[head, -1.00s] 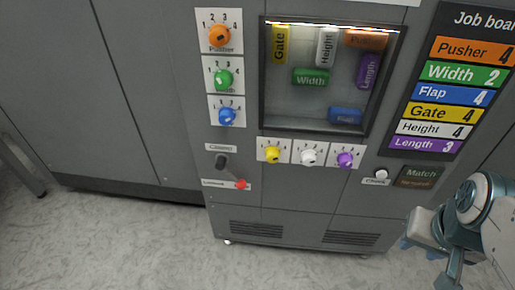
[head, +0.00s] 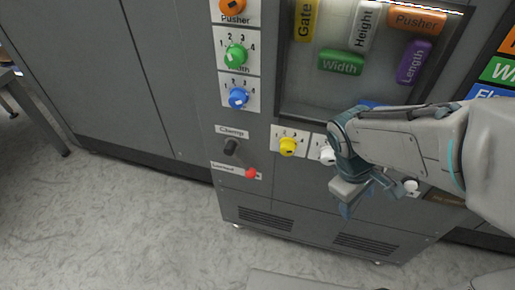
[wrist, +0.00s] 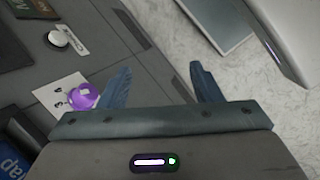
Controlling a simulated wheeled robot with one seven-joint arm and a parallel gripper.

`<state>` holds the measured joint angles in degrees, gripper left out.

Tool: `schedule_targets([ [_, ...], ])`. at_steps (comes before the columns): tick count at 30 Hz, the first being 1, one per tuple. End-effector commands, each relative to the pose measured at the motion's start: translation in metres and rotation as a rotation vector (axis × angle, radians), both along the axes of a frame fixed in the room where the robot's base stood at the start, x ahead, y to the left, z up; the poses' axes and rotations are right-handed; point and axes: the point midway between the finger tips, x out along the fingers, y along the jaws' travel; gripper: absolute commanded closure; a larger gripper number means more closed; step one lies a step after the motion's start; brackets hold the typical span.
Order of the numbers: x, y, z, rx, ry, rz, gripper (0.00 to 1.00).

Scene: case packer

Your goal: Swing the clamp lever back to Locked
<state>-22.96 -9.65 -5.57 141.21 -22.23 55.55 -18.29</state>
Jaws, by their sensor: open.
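The clamp lever shows in the head view as a dark pivot (head: 231,146) on the grey cabinet, with a red knob (head: 251,173) below and to its right. The lever's arm between them is hard to make out. A "Clamp" label (head: 232,131) is above it, and a "Locked" label (head: 223,167) is to the left of the red knob. My gripper (head: 370,200) is open and empty, to the right of the lever and apart from it, in front of the cabinet. In the wrist view its two fingers (wrist: 160,72) are spread with nothing between them. The lever is not in the wrist view.
The yellow dial (head: 287,146) and white dial (head: 327,156) lie between the lever and my gripper. Green (head: 236,56) and blue (head: 238,97) dials are above the lever. The wrist view shows a purple dial (wrist: 84,96) and white button (wrist: 58,39). Floor left of the cabinet is clear.

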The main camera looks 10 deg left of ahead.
Motion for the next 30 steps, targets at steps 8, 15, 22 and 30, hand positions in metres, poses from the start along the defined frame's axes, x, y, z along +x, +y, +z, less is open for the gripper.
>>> schedule_targets([
  [8, 0.03, 0.03, -0.078, -0.419, 0.33, 0.785, 0.42],
  [15, 0.061, 0.082, -0.128, -0.867, 0.619, 1.406, 0.42],
  [22, 0.076, 0.166, -0.174, -1.425, 0.911, 1.881, 0.42],
  [30, 0.058, 0.262, -0.219, 2.02, -1.154, -2.033, 0.42],
])
